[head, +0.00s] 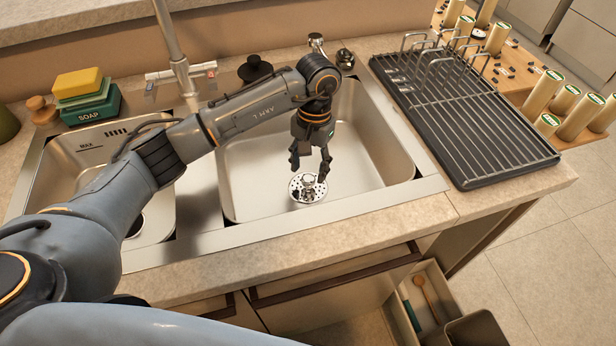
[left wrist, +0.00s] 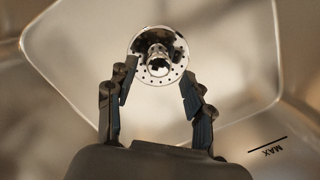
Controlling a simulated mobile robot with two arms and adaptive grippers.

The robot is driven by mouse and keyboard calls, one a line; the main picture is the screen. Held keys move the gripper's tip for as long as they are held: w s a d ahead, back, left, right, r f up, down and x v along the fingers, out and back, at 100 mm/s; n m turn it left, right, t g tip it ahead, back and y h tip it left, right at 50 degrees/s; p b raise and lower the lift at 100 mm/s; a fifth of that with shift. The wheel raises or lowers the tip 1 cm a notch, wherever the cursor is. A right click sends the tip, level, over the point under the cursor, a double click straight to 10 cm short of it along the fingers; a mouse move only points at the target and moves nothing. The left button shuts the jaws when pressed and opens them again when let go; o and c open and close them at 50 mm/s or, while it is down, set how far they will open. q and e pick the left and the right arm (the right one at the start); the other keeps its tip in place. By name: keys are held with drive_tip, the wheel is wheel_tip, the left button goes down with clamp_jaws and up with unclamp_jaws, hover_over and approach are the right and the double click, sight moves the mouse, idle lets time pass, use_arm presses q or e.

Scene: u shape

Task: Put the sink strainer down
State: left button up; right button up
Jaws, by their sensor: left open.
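The sink strainer (head: 307,189) is a round, shiny metal disc with small holes and a knob in its middle. It is in the right basin (head: 370,165) of the double sink, low in the basin. My left gripper (head: 309,170) is directly above it, pointing down, with its fingers apart. In the left wrist view the strainer (left wrist: 158,56) shows just beyond and between the open fingertips (left wrist: 158,95), with no clear contact. Whether a drain lies beneath the strainer is hidden. My right gripper is not in view.
The faucet (head: 178,65) stands behind the sink. A black dish rack (head: 460,110) is on the right, with several cylinders (head: 541,92) beyond. A soap box (head: 92,108) with sponges is at the back left. An open drawer (head: 425,300) is below.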

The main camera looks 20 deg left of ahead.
use_arm(q)
wheel_tip(320, 180, up, 8)
drive_tip(key=w, duration=0.1)
drive_tip(key=shift+d+b, duration=0.15)
drive_tip(key=shift+b, duration=0.3)
